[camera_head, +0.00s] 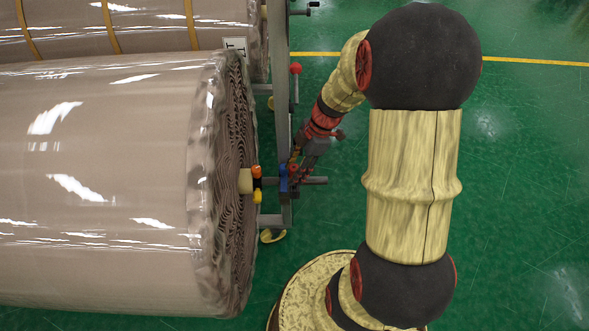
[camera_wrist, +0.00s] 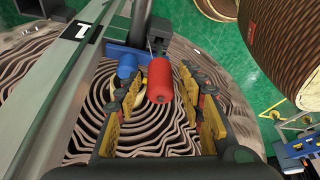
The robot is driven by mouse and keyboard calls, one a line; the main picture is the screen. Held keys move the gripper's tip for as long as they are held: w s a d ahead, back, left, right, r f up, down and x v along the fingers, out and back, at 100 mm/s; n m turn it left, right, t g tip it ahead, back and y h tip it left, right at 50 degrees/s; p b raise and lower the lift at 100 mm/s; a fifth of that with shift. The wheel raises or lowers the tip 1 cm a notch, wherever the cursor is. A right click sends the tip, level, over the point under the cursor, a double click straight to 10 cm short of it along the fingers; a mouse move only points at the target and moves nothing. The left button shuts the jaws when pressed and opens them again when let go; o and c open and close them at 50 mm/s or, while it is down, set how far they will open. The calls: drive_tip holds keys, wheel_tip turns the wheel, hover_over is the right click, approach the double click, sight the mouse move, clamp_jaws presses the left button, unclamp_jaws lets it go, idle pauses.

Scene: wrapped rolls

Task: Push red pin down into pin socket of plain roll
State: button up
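The plain roll (camera_head: 110,190) lies at the left in the head view, its layered end facing right; that end also fills the lower wrist view (camera_wrist: 75,120). A blue part (camera_wrist: 127,65) sits just left of the pin on the metal frame. In the head view, my gripper (camera_head: 298,170) is at the blue part (camera_head: 284,180). The pin's lower end is hidden.
A metal frame (camera_head: 284,110) stands beside the roll ends. A second roll with orange bands (camera_head: 75,28) lies behind, with another red knob (camera_head: 295,68) near its end. An orange-and-yellow fitting (camera_head: 257,184) sits at the plain roll's core. Green floor is clear at the right.

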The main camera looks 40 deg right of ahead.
drive_tip(key=shift+o, duration=0.3)
drive_tip(key=v, duration=1.2)
idle(0.3)
